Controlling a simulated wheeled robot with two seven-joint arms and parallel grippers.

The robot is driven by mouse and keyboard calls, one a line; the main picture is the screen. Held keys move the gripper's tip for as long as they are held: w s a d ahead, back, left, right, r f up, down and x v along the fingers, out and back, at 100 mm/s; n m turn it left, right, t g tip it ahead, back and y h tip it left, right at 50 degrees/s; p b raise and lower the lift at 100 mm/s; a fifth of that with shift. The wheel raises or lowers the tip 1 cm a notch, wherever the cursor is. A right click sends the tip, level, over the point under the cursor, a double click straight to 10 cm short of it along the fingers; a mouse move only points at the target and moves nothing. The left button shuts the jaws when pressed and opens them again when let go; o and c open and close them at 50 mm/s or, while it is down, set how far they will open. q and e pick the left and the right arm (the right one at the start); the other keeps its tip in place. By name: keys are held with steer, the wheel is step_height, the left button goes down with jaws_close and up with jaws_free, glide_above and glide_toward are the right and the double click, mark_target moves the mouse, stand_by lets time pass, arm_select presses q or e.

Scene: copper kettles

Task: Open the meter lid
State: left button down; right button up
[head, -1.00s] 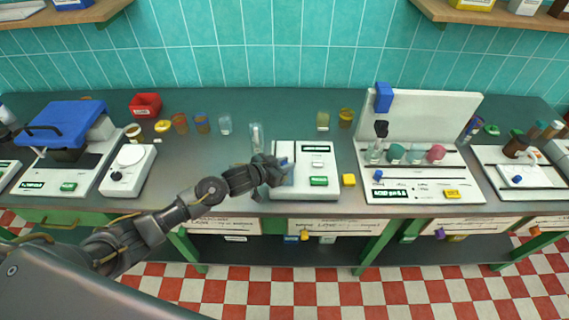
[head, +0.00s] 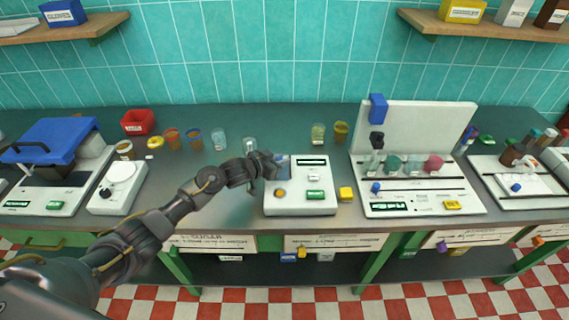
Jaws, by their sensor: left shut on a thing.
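My right gripper is not in view.
A yellow block (head: 346,194) is right of the meter. A glass jar (head: 249,145) stands behind my gripper. A white rack panel (head: 420,130) with several flasks stands to the right. A white dial device (head: 118,188) is at left.

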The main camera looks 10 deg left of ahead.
arm_select(q)
steer(key=c, duration=1.3)
jaws_free()
steer(key=shift+o, duration=0.2)
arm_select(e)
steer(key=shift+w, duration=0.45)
arm_select(q)
steer(key=b+v, duration=0.1)
steer(key=v, duration=1)
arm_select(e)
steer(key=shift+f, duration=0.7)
